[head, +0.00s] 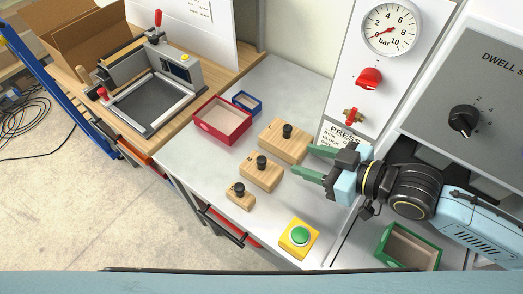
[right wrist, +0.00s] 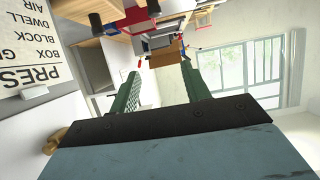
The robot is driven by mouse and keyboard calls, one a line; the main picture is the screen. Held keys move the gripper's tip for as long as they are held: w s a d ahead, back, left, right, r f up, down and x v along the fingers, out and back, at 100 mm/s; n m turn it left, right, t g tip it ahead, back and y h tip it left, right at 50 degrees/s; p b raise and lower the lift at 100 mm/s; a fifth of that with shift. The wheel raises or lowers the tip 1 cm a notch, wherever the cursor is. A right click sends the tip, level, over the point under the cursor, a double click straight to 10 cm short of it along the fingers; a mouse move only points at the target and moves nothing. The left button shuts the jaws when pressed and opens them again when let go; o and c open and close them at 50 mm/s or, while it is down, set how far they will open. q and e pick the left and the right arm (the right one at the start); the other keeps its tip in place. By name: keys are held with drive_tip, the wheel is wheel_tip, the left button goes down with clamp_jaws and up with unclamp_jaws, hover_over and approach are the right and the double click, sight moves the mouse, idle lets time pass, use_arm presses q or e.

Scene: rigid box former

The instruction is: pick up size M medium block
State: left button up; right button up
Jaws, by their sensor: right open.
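Three wooden blocks with black knobs stand in a slanting row on the grey table. The medium block (head: 260,173) is in the middle, between the large block (head: 281,145) and the small block (head: 239,201). My right gripper (head: 302,161) comes in from the right with its green fingers spread and nothing between them. Its fingertips point left, just right of the medium and large blocks and apart from the medium one. In the right wrist view the open fingers (right wrist: 160,75) show empty, and I cannot make out the medium block there. My left gripper is not in view.
A red box (head: 222,121) and a small blue box (head: 247,103) stand behind the blocks. A yellow box with a green button (head: 299,238) is in front. A green box (head: 408,247) is at the right, under my arm. The panel with the gauge (head: 390,27) rises behind.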

drive_tip(key=b, duration=0.5)
approach(262, 159)
drive_tip(key=s+d, duration=0.2)
drive_tip(key=d, duration=0.1)
drive_tip(key=x, duration=0.4)
drive_tip(key=b+x, duration=0.1)
drive_tip(key=x, duration=0.2)
drive_tip(key=shift+w+a, duration=0.25)
drive_tip(key=shift+a, duration=0.1)
drive_tip(key=shift+b+x, duration=0.4)
drive_tip(key=shift+x, duration=2.65)
drive_tip(key=shift+s+r, duration=0.1)
clamp_jaws()
